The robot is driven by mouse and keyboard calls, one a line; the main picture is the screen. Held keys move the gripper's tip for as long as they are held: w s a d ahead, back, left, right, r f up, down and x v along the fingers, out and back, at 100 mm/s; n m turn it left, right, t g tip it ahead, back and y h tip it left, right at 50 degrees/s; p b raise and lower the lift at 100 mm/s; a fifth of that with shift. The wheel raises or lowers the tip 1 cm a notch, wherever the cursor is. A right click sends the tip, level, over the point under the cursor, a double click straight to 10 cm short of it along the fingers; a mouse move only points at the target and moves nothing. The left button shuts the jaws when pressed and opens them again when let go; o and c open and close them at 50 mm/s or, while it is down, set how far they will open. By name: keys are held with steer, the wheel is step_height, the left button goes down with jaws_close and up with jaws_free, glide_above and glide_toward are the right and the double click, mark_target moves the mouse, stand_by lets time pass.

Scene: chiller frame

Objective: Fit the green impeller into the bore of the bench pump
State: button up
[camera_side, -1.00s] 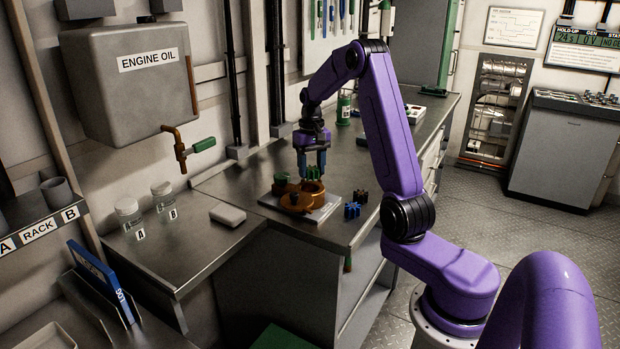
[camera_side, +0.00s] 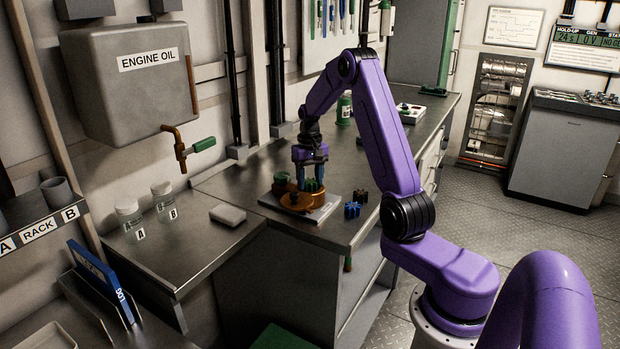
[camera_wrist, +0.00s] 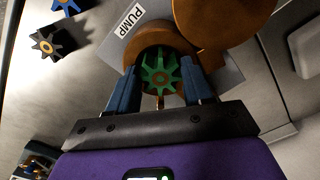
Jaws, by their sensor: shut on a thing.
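The green impeller (camera_wrist: 160,72) is between the two blue fingers of my gripper (camera_wrist: 162,85), which is shut on it. In the side view my gripper (camera_side: 309,182) points down at the orange-brown bench pump (camera_side: 298,203), with the green impeller (camera_side: 312,185) at the pump's top. In the wrist view the impeller lies over the pump's round bore, and the pump body (camera_wrist: 153,50) shows around it. I cannot tell how deep it sits in the bore. The pump stands on a pale plate marked PUMP (camera_wrist: 131,21).
A pale block (camera_side: 228,215) and jars A (camera_side: 130,213) and B (camera_side: 162,195) stand to the left.

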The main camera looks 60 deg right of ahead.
mark_target(310, 181)
steer(key=shift+f, duration=0.15)
steer(key=shift+f, duration=0.25)
steer(key=o, duration=0.9)
steer(key=shift+s+a, duration=0.1)
steer(key=shift+c, duration=0.2)
step_height(310, 181, up, 12)
steer(key=r, duration=0.1)
steer(key=s+a+n, duration=0.2)
steer(key=a+n, duration=0.2)
steer(key=a, duration=0.8)
steer(key=s+a+n, duration=0.3)
steer(key=a+n, duration=0.2)
steer(key=a, duration=0.7)
steer(key=s+a+f+n, duration=0.1)
steer(key=s+a+n, duration=0.1)
steer(key=s, duration=0.6)
steer(key=s+a+f+n, duration=0.2)
steer(key=s+n, duration=0.3)
steer(key=s, duration=0.3)
steer(key=s+a+f+n, duration=0.1)
steer(key=s+a+n, duration=0.2)
steer(key=s, duration=0.6)
steer(key=shift+a+f, duration=0.15)
steer(key=shift+a, duration=0.15)
